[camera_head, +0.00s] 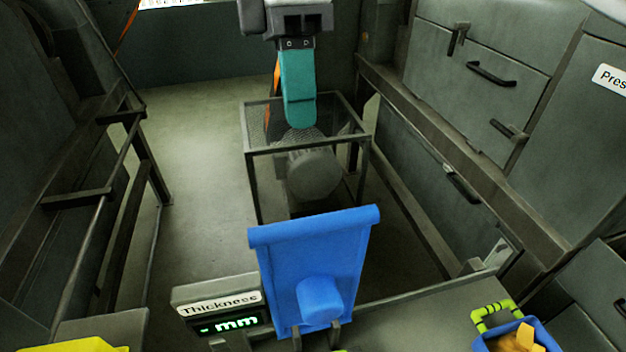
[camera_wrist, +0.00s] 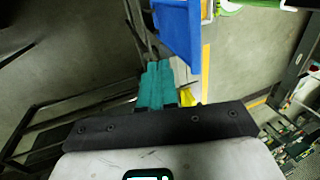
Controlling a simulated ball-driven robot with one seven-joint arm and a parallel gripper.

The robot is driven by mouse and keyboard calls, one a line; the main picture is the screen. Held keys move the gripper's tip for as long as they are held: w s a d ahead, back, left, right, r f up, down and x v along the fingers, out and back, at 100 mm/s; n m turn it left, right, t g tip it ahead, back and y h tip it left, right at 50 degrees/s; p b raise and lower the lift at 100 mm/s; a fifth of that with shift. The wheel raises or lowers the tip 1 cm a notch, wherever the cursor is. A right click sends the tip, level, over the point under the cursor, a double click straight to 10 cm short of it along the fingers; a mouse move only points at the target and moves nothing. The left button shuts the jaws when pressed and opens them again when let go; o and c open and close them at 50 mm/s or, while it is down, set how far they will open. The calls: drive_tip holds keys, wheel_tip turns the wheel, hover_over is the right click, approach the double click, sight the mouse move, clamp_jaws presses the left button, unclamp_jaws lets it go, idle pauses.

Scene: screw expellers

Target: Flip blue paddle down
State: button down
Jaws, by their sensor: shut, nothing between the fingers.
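The blue paddle (camera_head: 310,245) stands upright, tilted slightly, at the lower middle of the head view. It has a wide top edge and a round blue knob low on its near face. My gripper (camera_head: 300,118) is beyond and above the paddle in the head view, apart from it, with its teal fingers together and pointing down. In the wrist view, my gripper (camera_wrist: 159,68) shows its two teal fingers side by side with nothing between them. The blue paddle (camera_wrist: 178,28) shows near the top of that view, just beyond the fingertips.
A thickness display (camera_head: 222,312) stands left of the paddle. A dark metal frame cage (camera_head: 250,140) with a grey motor (camera_head: 314,175) stands behind it. A blue bucket (camera_head: 550,340) with a green handle is at lower right. Grey cabinets line the right side.

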drive_tip(key=s+d+f, duration=0.1)
drive_tip(key=s+f, duration=0.4)
drive_tip(key=f, duration=0.1)
drive_tip(key=shift+s+d, duration=0.25)
drive_tip(key=shift+d, duration=0.05)
drive_tip(key=shift+f, duration=0.1)
